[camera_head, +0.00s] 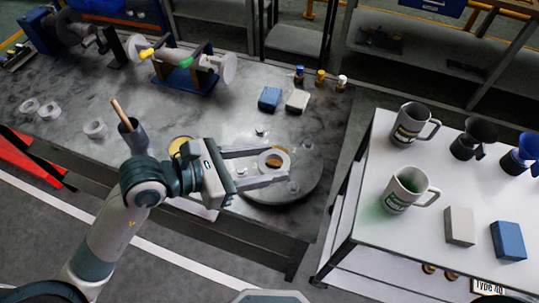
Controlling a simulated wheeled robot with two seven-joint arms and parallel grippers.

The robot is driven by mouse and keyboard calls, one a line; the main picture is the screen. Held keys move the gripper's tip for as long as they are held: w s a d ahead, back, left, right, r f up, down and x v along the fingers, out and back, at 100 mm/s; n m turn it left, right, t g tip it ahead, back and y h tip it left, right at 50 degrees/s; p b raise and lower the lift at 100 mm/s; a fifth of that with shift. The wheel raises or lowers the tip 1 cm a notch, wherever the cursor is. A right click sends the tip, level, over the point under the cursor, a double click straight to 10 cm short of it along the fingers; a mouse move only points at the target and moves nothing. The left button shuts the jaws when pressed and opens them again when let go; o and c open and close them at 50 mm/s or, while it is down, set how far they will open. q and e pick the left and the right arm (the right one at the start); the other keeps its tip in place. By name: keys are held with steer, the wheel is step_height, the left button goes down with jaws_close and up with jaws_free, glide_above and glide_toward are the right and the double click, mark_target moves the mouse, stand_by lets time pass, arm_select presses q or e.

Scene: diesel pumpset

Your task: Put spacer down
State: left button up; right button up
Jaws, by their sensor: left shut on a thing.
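My left gripper (286,167) reaches in from the left over the metal workbench (200,118). Its two fingers are shut on a grey ring-shaped spacer (278,154), with one finger on each side of it. An orange-brown colour shows through the spacer's hole. The spacer is over a round dark grey plate (302,188) near the bench's right front. I cannot tell whether it touches the plate. My right gripper is not in view.
Small round parts sit on the plate around the spacer. A dark cup with a stick (134,137) stands close behind my left arm. A blue block (269,98) and a grey block (297,101) lie behind the plate. A white table (375,165) with mugs is at right.

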arm_select(q)
steer(key=w+f, duration=0.1)
steer(key=w, duration=0.2)
steer(key=w+f+p, duration=0.1)
steer(key=w+f, duration=0.1)
steer(key=w, duration=0.1)
steer(key=w+f+p, duration=0.1)
steer(key=w+f, duration=0.1)
steer(key=shift+w+d, duration=0.2)
steer(key=shift+w, duration=0.2)
steer(key=shift+w+f, duration=0.4)
steer(key=shift+f+p, duration=0.3)
steer(key=shift+p, duration=0.1)
step_height(320, 180, down, 3)
steer(key=shift+r+p, duration=0.1)
steer(key=shift+p, duration=0.3)
steer(key=shift+f, duration=0.25)
steer(key=shift+f, duration=0.25)
